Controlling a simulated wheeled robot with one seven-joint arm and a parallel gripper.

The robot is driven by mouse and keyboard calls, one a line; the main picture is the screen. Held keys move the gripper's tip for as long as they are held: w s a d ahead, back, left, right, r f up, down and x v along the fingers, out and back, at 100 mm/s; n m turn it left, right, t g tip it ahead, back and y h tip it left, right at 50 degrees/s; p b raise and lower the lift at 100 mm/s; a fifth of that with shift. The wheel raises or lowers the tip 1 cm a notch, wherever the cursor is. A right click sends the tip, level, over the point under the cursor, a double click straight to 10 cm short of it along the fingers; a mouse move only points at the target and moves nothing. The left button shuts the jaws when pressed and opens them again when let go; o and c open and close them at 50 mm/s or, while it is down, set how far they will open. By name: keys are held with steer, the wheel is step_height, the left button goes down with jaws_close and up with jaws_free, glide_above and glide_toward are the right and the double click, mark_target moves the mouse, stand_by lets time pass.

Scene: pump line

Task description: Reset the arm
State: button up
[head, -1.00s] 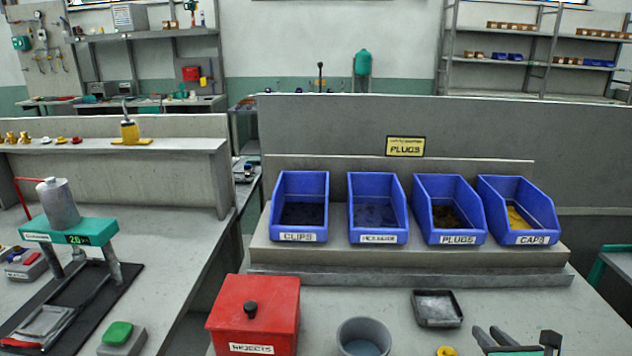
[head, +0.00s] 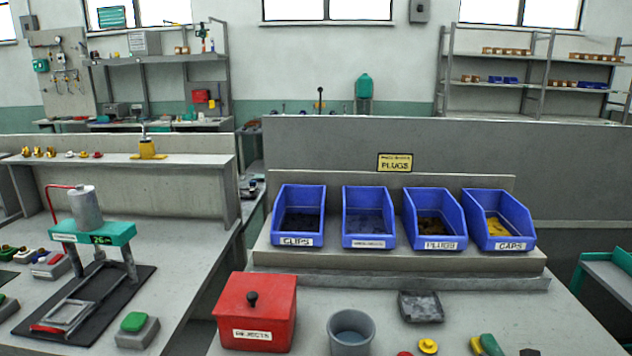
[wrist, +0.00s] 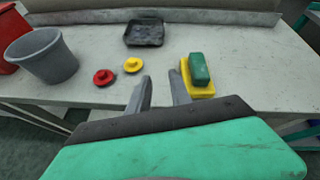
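My gripper (wrist: 158,92) is open in the wrist view, its two grey fingers apart with bare bench top between them. Nothing is held. A green block on a yellow base (wrist: 198,75) lies just right of the right finger; whether they touch is unclear. It also shows at the bottom of the head view (head: 488,344). A red round piece (wrist: 104,77) and a yellow round piece (wrist: 133,65) lie beyond and left of the fingers. In the head view, the arm is mostly out of frame.
A grey cup (head: 351,333), a red rejects box (head: 256,312) and a dark tray (head: 421,306) stand on the bench. Several blue bins (head: 365,217) line the raised shelf behind.

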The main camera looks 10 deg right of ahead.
steer(key=w+a+n+g+y+p, duration=0.1)
steer(key=a+n, duration=0.2)
steer(key=w+a+n+g+y, duration=0.1)
steer(key=a+n, duration=0.2)
steer(key=n, duration=0.1)
steer(key=w+a+n+p, duration=0.1)
steer(key=a+n, duration=0.2)
steer(key=shift+w+a+r+g+y+p, duration=0.2)
steer(key=shift+w+a+g+y+p, duration=0.1)
steer(key=shift+w+a+g+y, duration=0.1)
steer(key=s+a+r+n+g+p, duration=0.2)
steer(key=a+r+n+g+p, duration=0.1)
steer(key=a+n, duration=0.6)
steer(key=s+a+r+n+g+p, duration=0.3)
steer(key=a+n, duration=0.6)
steer(key=n, duration=0.7)
steer(key=v, duration=0.2)
steer(key=shift+a+r+p, duration=0.3)
steer(key=shift+r, duration=0.05)
